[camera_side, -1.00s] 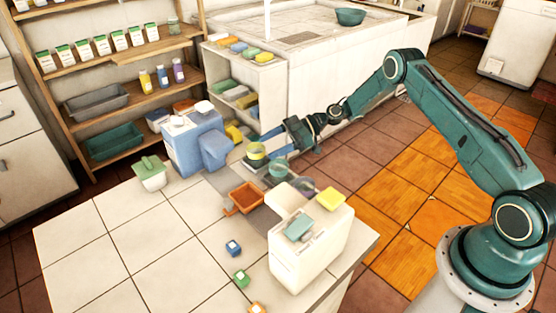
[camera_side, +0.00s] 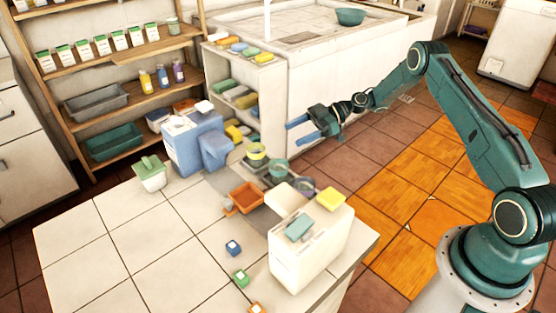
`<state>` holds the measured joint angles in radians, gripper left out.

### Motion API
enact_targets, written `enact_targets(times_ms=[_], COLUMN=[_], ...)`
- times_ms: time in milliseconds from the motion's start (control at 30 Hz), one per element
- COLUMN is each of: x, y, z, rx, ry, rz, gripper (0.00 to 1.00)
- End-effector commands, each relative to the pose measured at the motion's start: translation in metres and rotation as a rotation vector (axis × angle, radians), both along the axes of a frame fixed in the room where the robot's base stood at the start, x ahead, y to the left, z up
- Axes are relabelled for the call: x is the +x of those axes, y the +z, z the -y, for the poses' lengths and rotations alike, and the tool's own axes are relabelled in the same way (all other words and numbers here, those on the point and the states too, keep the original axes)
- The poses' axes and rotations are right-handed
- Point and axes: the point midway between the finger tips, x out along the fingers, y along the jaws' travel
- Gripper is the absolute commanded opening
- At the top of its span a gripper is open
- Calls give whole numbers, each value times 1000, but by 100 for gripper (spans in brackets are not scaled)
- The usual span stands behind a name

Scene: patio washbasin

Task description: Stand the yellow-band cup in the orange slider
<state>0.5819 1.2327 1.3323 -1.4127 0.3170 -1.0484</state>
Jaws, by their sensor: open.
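The yellow-band cup (camera_side: 256,152) stands upright near the back edge of the tiled counter, behind the orange slider (camera_side: 246,196) and apart from it. The slider is a shallow orange tray, and no cup shows in it. My gripper (camera_side: 296,131) is open and empty, with its blue fingers pointing left. In the picture it is above and to the right of the yellow-band cup, clear of it. A teal-band cup (camera_side: 278,168) and a purple-band cup (camera_side: 303,187) stand in a row with the yellow-band cup. The bases of these cups are hard to make out.
A blue dispenser (camera_side: 190,143) stands left of the cups. A white box (camera_side: 305,255) with a teal pad and yellow sponge stands in front right. A white pot with a green lid (camera_side: 149,173) and small coloured blocks (camera_side: 233,247) sit on the counter. The counter's left part is clear.

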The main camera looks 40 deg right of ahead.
Motion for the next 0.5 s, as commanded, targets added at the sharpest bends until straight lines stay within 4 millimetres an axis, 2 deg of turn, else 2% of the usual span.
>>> enact_targets(times_ms=[333, 500], x=[1, 3], y=[2, 16], z=[-1, -6], rx=[-6, -40], ry=[-1, -1], rz=[-4, -30], gripper=[68, 68])
